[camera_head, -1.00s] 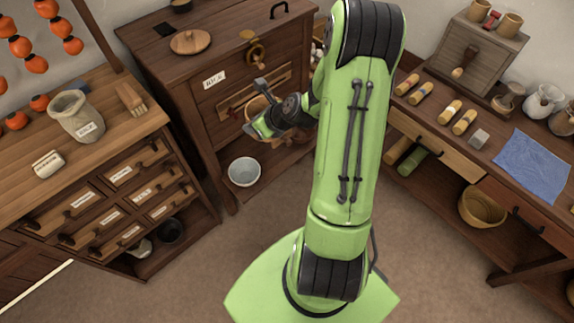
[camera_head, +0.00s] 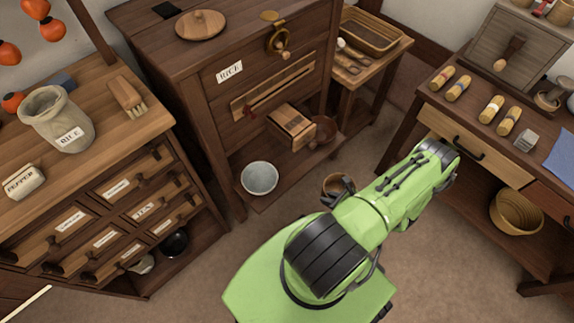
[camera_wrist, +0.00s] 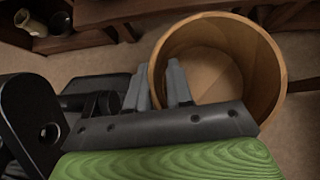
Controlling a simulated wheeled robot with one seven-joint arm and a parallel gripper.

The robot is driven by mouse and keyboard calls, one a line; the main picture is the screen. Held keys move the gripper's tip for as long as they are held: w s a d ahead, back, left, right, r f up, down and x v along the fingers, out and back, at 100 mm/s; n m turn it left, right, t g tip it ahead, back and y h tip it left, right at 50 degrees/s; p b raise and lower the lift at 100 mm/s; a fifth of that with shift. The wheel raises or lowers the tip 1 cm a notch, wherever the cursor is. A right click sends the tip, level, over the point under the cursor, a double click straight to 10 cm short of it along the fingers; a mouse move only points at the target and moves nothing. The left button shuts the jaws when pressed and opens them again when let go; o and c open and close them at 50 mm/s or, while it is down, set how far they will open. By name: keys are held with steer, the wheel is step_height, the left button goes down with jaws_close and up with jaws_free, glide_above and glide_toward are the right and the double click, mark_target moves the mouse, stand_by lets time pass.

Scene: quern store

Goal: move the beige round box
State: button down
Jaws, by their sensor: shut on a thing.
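The beige round box (camera_head: 331,184) is an open, round wooden tub. My gripper (camera_head: 342,188) is shut on its wall, in front of the cabinet and above the floor. In the wrist view, one finger of my gripper (camera_wrist: 160,86) is inside the box (camera_wrist: 272,62) and the other outside, with the wall pinched between them. The box looks empty inside. In the head view my gripper hides part of its side.
A drawer counter (camera_head: 100,200) stands left. The right workbench (camera_head: 470,150) has a basket (camera_head: 516,211) beneath. Open floor lies between.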

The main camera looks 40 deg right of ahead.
steer(key=w+b, duration=0.1)
steer(key=w, duration=0.5)
steer(key=w+a+b, duration=0.1)
steer(key=w, duration=0.4)
steer(key=w+b, duration=0.1)
steer(key=w, duration=0.5)
steer(key=shift+w+a+f, duration=0.1)
steer(key=shift+w+a, duration=0.2)
steer(key=shift+a, duration=0.05)
step_height(320, 180, down, 4)
steer(key=shift+r+b, duration=0.2)
steer(key=shift+b, duration=0.95)
steer(key=shift+r, duration=0.1)
steer(key=c, duration=1)
jaws_free()
